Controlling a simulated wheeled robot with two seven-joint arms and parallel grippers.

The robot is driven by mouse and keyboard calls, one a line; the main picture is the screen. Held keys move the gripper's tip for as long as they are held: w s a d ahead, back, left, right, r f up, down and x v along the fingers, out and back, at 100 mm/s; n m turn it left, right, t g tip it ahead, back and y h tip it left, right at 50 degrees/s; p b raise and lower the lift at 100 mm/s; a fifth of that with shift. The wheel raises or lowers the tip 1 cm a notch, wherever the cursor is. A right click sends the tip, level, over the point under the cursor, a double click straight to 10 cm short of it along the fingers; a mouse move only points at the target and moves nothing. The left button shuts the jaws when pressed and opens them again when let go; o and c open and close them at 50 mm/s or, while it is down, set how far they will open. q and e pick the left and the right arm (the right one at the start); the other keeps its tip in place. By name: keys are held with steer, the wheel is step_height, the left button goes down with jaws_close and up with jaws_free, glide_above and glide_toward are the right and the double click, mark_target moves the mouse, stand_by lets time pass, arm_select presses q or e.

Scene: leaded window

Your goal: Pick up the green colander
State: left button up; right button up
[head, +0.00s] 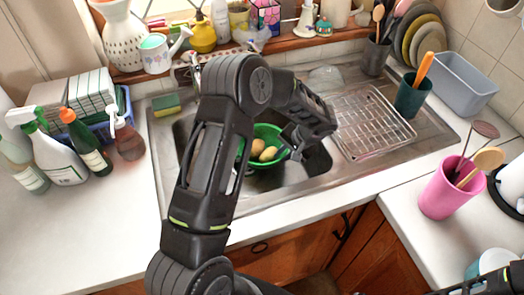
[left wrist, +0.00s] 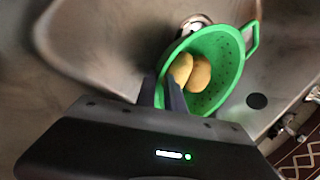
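The green colander (head: 268,145) sits in the sink basin, partly hidden behind my left arm. Potatoes (head: 264,152) lie inside it. In the left wrist view, the colander (left wrist: 238,80) shows its holes, a loop handle at the upper right and the potatoes (left wrist: 190,72). My left gripper (left wrist: 162,92) is at the near left rim, its two dark fingers slightly apart with green rim between them. I cannot tell whether they touch it. In the head view, my left gripper (head: 290,145) reaches down at the colander's right side.
The wire rack (head: 370,122) lies on the drainboard to the right. A green cup (head: 411,95) and a pink cup (head: 447,190) hold utensils. Spray bottles (head: 58,155) and a sponge (head: 166,105) are at left. The front left counter is clear.

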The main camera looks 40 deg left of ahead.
arm_select(q)
jaws_close()
stand_by(1.4)
steer(key=shift+r, duration=0.1)
step_height(320, 180, up, 10)
steer(key=shift+f+b, duration=0.1)
steer(key=shift+b, duration=1.1)
